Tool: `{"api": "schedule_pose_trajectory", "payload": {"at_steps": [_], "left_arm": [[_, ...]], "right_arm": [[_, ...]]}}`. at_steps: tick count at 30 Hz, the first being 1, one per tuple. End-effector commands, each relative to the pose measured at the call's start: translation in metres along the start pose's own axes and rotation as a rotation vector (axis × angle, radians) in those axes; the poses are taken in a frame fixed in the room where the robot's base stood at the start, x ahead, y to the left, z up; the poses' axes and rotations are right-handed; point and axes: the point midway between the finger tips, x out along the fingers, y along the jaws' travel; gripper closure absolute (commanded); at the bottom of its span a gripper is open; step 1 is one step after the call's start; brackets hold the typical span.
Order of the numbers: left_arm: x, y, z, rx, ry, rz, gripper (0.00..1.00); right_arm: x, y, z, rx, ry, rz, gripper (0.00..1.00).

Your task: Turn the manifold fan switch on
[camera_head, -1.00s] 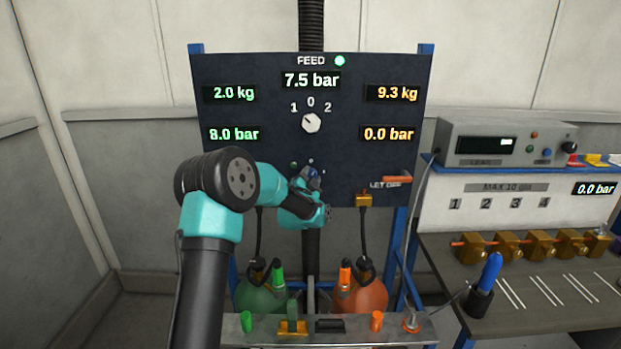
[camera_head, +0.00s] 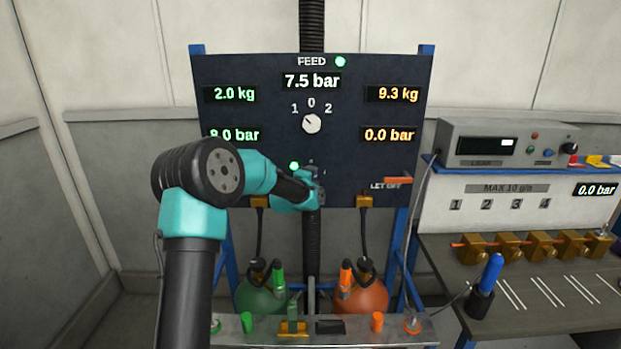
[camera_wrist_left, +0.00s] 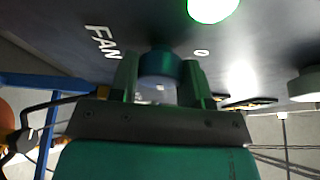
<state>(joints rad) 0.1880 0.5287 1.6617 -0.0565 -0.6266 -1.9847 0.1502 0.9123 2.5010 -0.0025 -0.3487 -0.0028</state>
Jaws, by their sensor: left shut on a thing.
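The fan switch (camera_wrist_left: 160,64) is a round knob on the dark panel, with the white FAN label (camera_wrist_left: 103,42) beside it in the left wrist view. My left gripper (camera_wrist_left: 161,78) has its fingers on either side of the knob and is shut on it. In the head view my left gripper (camera_head: 316,188) is against the lower middle of the panel and covers the knob. A small green lamp (camera_head: 294,166) beside it is lit; it is also bright in the left wrist view (camera_wrist_left: 212,7). My right gripper is in neither view.
A white selector knob (camera_head: 311,123) sits higher on the panel, below the feed display (camera_head: 312,81). An orange let-off lever (camera_head: 398,180) is to the right. Green (camera_head: 262,297) and orange (camera_head: 362,297) bottles stand below. A bench (camera_head: 447,248) with brass fittings is at the right.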

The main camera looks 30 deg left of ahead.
Motion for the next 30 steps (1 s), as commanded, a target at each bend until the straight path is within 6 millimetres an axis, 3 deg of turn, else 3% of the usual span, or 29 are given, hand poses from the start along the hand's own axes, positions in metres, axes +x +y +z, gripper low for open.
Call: {"api": "schedule_pose_trajectory", "payload": {"at_steps": [9, 23, 24, 30], "left_arm": [[0.0001, -0.0009, -0.0003, 0.124, 0.000, 0.052, 0.80], [0.0000, -0.0006, -0.0001, 0.143, 0.000, 0.059, 0.80], [0.0000, -0.0006, -0.0001, 0.143, 0.000, 0.059, 0.56], [0.0001, -0.0005, -0.0001, 0.142, 0.000, 0.059, 0.37]], "right_arm": [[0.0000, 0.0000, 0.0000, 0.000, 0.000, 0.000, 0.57], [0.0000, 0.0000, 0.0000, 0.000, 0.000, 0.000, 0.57], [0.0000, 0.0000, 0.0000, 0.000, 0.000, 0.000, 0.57], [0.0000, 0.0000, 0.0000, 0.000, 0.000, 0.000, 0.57]]}}
